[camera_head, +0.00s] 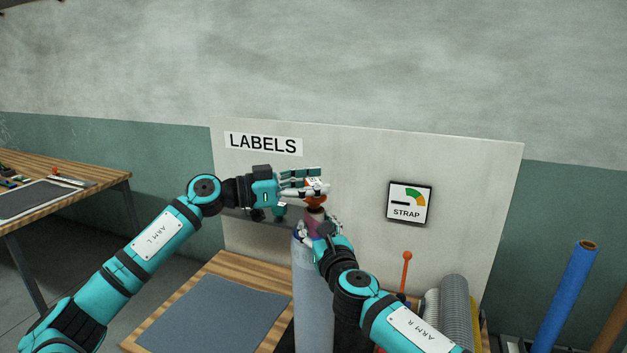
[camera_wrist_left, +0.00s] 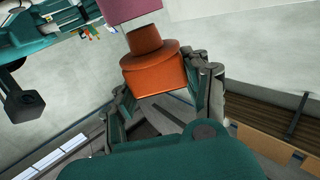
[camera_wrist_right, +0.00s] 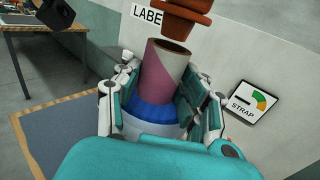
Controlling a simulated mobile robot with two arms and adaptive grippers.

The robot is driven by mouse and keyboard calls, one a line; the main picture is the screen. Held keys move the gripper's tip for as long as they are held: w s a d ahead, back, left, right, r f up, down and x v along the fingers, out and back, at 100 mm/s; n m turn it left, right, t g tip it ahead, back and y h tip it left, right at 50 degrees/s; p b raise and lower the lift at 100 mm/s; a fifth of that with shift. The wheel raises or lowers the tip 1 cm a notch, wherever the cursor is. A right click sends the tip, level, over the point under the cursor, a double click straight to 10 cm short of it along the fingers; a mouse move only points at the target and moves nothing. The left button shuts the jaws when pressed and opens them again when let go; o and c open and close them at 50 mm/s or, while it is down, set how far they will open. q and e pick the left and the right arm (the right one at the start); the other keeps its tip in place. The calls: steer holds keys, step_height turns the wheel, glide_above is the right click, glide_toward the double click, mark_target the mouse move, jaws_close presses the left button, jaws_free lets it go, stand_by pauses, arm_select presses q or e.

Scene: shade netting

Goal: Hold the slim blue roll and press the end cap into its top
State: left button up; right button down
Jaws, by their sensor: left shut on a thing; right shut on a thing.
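An orange-brown stepped end cap (camera_head: 316,201) is held by my left gripper (camera_head: 313,187), which is shut on its wide part, as the left wrist view shows the cap (camera_wrist_left: 157,75). Its narrow part points at the roll. There the cap (camera_wrist_right: 187,18) hangs just above the opening, with a small gap.
A pale grey-blue column (camera_head: 312,300) stands below the mauve roll. A STRAP sign (camera_head: 409,203) and LABELS sign (camera_head: 263,144) are on the panel behind. Grey rolls (camera_head: 455,305) and a leaning blue tube (camera_head: 565,300) stand right. A dark mat (camera_head: 215,315) lies bare at left.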

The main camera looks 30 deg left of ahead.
mark_target(313, 198)
arm_select(q)
steer(key=shift+f, duration=1)
stand_by(1.2)
steer(key=shift+f, duration=0.3)
steer(key=shift+f, duration=0.3)
stand_by(0.4)
steer(key=o, duration=1)
steer(key=shift+r, duration=0.1)
steer(key=v, duration=1.2)
steer(key=shift+r, duration=0.1)
arm_select(e)
steer(key=c, duration=0.7)
jaws_free()
